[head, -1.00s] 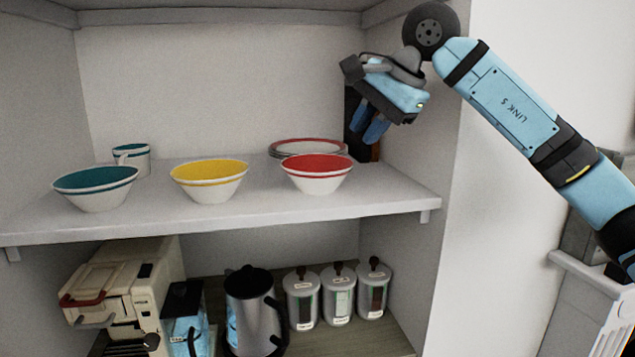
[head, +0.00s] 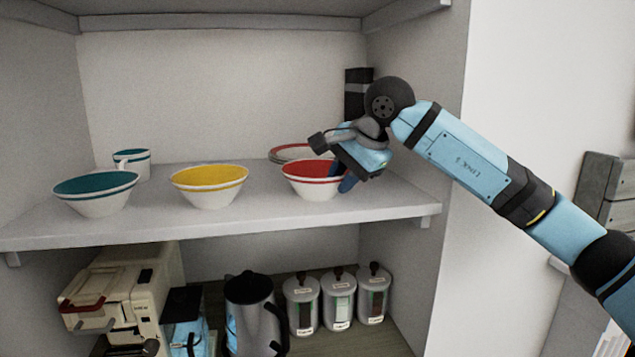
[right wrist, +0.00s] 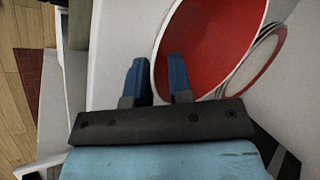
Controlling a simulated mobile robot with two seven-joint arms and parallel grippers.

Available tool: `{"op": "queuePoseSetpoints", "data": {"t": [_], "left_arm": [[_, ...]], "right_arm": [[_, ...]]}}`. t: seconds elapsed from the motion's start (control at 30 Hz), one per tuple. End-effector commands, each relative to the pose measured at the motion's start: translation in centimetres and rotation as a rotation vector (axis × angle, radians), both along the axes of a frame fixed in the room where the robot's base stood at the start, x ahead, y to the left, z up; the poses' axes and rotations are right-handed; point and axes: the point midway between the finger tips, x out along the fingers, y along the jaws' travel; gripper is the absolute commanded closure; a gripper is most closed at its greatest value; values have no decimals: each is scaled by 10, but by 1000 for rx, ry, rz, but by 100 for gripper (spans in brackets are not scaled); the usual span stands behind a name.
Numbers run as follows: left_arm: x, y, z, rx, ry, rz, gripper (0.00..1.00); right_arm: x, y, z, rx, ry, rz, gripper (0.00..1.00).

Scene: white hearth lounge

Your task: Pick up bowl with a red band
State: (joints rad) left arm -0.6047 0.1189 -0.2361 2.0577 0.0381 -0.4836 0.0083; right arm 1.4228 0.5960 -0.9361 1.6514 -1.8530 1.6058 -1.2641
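The bowl with a red band (head: 308,181) is white with a red inside and stands upright on the upper shelf, right of the other bowls. My right gripper (head: 345,184) is at its right side and covers part of its rim. In the right wrist view the red bowl (right wrist: 205,45) lies ahead of the right gripper (right wrist: 158,68). Its fingers are apart, one over the red inside and one outside the rim. I cannot tell if they touch the bowl. My left gripper is not in view.
A yellow bowl (head: 209,196) and a teal bowl (head: 95,203) stand to the left on the shelf (head: 250,222). A mug (head: 132,163) and red-rimmed plates (head: 290,151) are behind. The cabinet's right wall (head: 415,110) is close to my arm. A kettle and canisters stand below.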

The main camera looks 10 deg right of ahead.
Motion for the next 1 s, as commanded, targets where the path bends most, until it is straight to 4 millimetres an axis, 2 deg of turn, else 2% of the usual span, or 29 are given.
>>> {"op": "queuePoseSetpoints", "data": {"t": [0.1, 0.33, 0.37, 0.43, 0.73, 0.87, 1.0], "left_arm": [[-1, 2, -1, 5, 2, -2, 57], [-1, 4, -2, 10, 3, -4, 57], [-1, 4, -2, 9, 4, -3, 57], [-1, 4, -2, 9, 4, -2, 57], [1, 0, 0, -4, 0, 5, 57], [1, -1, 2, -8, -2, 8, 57], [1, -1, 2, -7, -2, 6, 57]], "right_arm": [[7, 5, -14, 1, 2, 0, 80], [8, 6, -16, 1, -1, -1, 80], [8, 6, -16, 1, -1, -1, 85], [8, 6, -16, 1, -1, -1, 100], [8, 6, -16, 1, -1, -1, 100], [8, 6, -7, 2, -2, 0, 100], [8, 6, 19, 2, -5, -1, 100]]}}
